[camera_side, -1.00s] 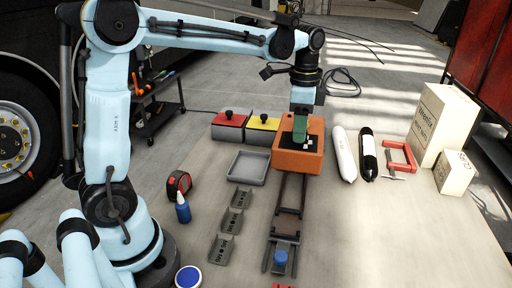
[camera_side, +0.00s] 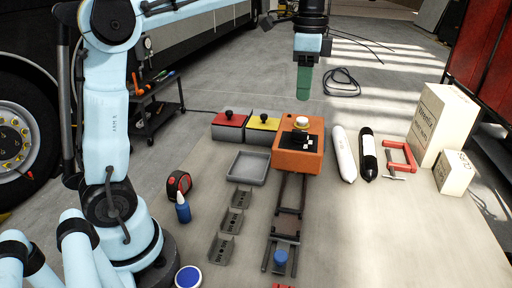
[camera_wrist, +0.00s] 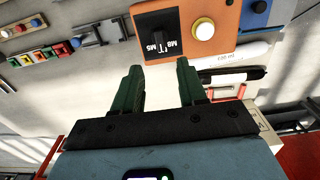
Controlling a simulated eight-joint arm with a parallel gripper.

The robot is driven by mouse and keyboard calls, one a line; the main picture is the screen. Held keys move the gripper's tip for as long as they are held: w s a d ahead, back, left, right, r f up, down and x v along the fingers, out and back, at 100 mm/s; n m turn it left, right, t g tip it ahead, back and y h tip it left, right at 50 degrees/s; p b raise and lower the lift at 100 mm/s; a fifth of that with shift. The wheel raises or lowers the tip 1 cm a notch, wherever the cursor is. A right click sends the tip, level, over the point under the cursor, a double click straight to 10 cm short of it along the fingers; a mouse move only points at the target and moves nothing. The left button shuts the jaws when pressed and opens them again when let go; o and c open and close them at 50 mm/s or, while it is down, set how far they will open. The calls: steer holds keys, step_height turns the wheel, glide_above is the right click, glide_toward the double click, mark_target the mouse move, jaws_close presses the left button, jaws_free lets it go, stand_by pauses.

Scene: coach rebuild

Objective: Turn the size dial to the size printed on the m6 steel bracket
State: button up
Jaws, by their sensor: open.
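An orange box (camera_side: 287,160) stands mid-bench with a black panel (camera_side: 293,139) and a cream round knob (camera_side: 302,122) on top. In the wrist view the box (camera_wrist: 215,47) shows a black dial part (camera_wrist: 158,32) with white markings, M8 and M5 among them, and the knob (camera_wrist: 203,29) in a yellow ring. What the dial is set to I cannot tell. Grey brackets (camera_side: 234,221) lie in a row left of the rail; their prints are too small to read surely. My gripper (camera_side: 304,97) is open and empty, above and behind the box, its green fingers (camera_wrist: 158,72) apart.
A grey tray (camera_side: 248,167), a red box (camera_side: 228,126) and a yellow box (camera_side: 263,130) stand left of the orange box. A white bottle (camera_side: 343,155), black bottle (camera_side: 368,155) and red clamp (camera_side: 399,160) lie right. A rail (camera_side: 290,205) runs in front.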

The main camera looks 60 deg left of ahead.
steer(key=shift+r, duration=0.85)
steer(key=shift+s, duration=0.1)
steer(key=s+d+f+n+t, duration=0.3)
steer(key=s+f+n+t, duration=0.4)
steer(key=s+f, duration=0.5)
step_height(320, 180, down, 2)
steer(key=shift+s+f+n, duration=0.15)
steer(key=shift+f+n, duration=0.1)
steer(key=shift+n, duration=0.75)
